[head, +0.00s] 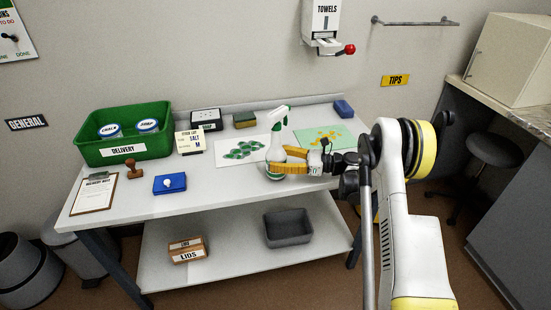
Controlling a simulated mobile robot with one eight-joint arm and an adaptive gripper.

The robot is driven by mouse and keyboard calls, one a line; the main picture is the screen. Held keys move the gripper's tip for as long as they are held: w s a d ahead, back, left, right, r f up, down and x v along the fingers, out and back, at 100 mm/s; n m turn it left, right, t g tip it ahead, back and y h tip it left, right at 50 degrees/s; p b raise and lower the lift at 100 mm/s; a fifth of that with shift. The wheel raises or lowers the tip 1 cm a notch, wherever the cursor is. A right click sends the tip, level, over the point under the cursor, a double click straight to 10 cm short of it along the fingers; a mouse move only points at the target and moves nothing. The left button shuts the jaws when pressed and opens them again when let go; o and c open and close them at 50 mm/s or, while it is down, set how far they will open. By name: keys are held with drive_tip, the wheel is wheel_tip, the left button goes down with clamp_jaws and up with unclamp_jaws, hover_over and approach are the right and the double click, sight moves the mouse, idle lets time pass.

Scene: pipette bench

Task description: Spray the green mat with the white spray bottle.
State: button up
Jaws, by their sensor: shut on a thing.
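A white mat (225,142) with dark green blotches lies left of the bottle.
A green delivery bin (125,151) with two tubs, a blue stamp pad (169,184), a wooden stamp (133,169) and a clipboard (93,193) are on the left. A sponge (244,120) and a blue block (343,108) stand at the back. The front middle is clear.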

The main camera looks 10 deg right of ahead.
drive_tip(key=shift+f, duration=0.1)
drive_tip(key=o, duration=1.5)
drive_tip(key=shift+o, duration=0.2)
drive_tip(key=shift+f, duration=0.1)
drive_tip(key=shift+d, duration=0.1)
drive_tip(key=v, duration=1.1)
drive_tip(key=shift+s+d, duration=0.15)
drive_tip(key=shift+d, duration=0.4)
